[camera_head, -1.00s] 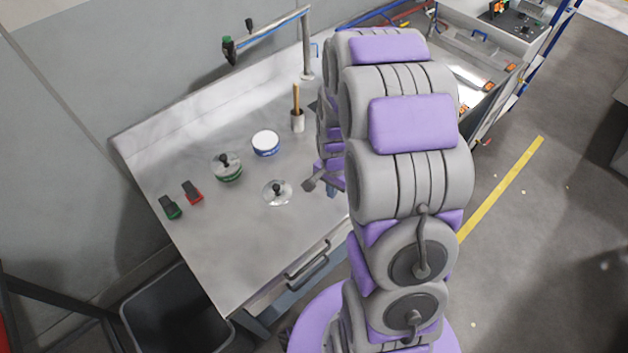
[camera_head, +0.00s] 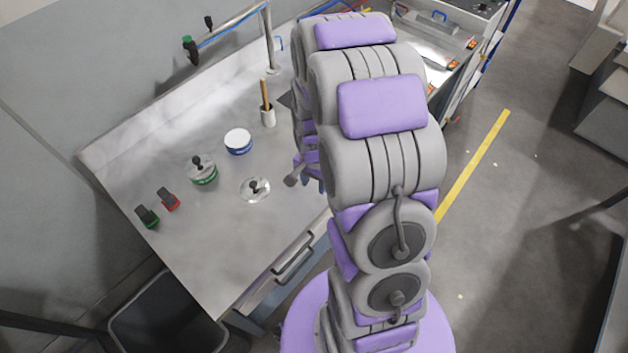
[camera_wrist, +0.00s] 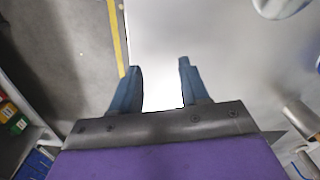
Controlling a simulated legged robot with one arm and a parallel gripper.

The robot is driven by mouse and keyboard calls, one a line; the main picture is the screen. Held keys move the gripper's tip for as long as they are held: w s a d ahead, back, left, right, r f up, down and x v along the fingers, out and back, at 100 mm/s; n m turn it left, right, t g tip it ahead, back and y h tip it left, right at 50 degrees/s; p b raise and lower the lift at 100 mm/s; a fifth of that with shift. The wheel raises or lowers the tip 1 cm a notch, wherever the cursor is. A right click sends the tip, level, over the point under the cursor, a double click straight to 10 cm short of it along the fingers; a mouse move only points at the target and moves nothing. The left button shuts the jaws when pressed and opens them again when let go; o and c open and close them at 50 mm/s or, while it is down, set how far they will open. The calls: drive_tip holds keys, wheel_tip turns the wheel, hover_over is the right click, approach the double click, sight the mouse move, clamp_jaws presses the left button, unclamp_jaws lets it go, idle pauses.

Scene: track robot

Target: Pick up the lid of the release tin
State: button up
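A green tin (camera_head: 205,181) with a silver lid and dark knob (camera_head: 198,163) on top stands on the steel bench in the head view. A blue tin (camera_head: 239,150) shows a white top to its right. A loose silver lid (camera_head: 255,189) with a dark knob lies flat in front of them. I cannot tell which tin is the release tin. My gripper is right of the loose lid, mostly hidden behind my arm in the head view. In the wrist view my gripper (camera_wrist: 159,82) is open and empty above the bench edge. A pale round edge (camera_wrist: 280,6) shows at top right.
The steel bench (camera_head: 210,265) is clear at its front. A white cup with a wooden-handled tool (camera_head: 267,116) stands near the back. Red (camera_head: 169,199) and green (camera_head: 148,216) dark-handled items lie at the left. A pipe arm (camera_head: 235,33) stands above the back edge.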

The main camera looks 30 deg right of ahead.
drive_tip(key=o, duration=0.6)
